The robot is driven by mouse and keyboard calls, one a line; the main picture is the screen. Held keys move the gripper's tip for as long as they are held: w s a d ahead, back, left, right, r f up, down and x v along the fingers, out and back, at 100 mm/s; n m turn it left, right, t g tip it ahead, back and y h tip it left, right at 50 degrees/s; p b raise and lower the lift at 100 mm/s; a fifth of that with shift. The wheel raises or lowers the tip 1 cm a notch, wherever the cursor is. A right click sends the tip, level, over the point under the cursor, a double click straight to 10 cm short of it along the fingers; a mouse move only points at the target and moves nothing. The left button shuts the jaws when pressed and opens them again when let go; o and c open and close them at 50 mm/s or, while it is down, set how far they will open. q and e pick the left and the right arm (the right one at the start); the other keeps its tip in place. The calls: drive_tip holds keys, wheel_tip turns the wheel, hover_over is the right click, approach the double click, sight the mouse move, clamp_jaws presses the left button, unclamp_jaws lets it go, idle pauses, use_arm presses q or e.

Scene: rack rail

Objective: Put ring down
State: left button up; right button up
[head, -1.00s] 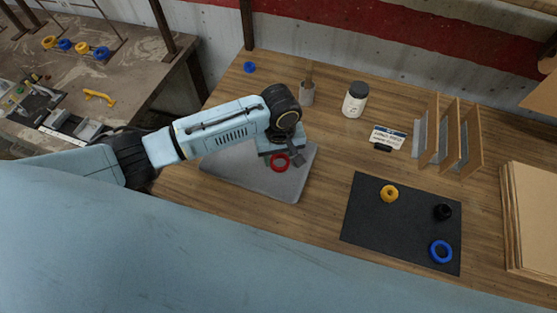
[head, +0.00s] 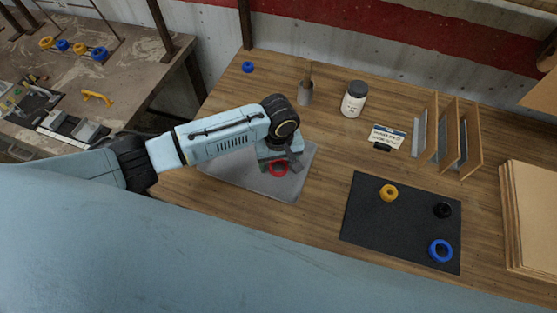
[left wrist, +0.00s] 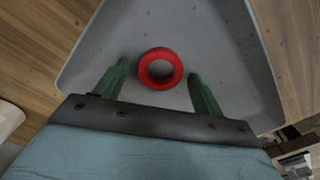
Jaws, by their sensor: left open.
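A red ring (head: 278,169) lies on the grey tray (head: 225,172). In the left wrist view the red ring (left wrist: 160,69) sits between and slightly beyond the green fingertips, with a gap on both sides. My left gripper (head: 281,164) is over the tray, open, its fingers spread around the ring; the fingers also show in the left wrist view (left wrist: 158,78). The tray surface (left wrist: 225,45) shows bare around the ring. My right gripper is not in view.
A black mat (head: 380,228) at right holds a yellow ring (head: 388,193), a black ring (head: 442,211) and a blue ring (head: 440,251). A white jar (head: 353,100), a cup (head: 305,95) and wooden dividers (head: 469,145) stand behind. A small blue ring (head: 247,67) lies at the far left.

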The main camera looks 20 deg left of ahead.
sight(279, 165)
use_arm(q)
wheel_tip(279, 165, up, 12)
drive_tip(key=p, duration=0.1)
drive_tip(key=shift+r, duration=0.15)
